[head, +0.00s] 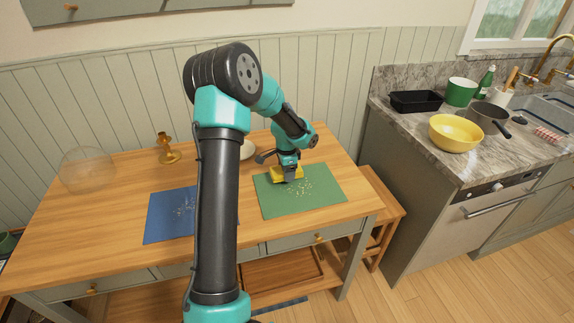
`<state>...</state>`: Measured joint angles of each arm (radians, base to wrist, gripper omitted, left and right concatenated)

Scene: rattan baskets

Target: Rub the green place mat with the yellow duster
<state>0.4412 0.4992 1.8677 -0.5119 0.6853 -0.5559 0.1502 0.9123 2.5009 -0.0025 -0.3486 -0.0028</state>
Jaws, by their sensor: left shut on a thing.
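The green place mat (325,198) lies flat on the right part of the wooden table. Pale crumbs are scattered on its middle. The yellow duster (277,175) is at the mat's upper left part, under my left gripper (289,174). My left gripper points down and is shut on the duster. The duster looks to be at or just above the mat; I cannot tell if it touches. My left arm crosses the middle of the view and hides part of the table. My right gripper is not in view.
A blue place mat (160,222) with crumbs lies to the left, partly behind my arm. A brass candle holder (167,152), a clear dome (88,170) and a pale plate (247,150) stand at the table's back. A kitchen counter (440,165) stands to the right.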

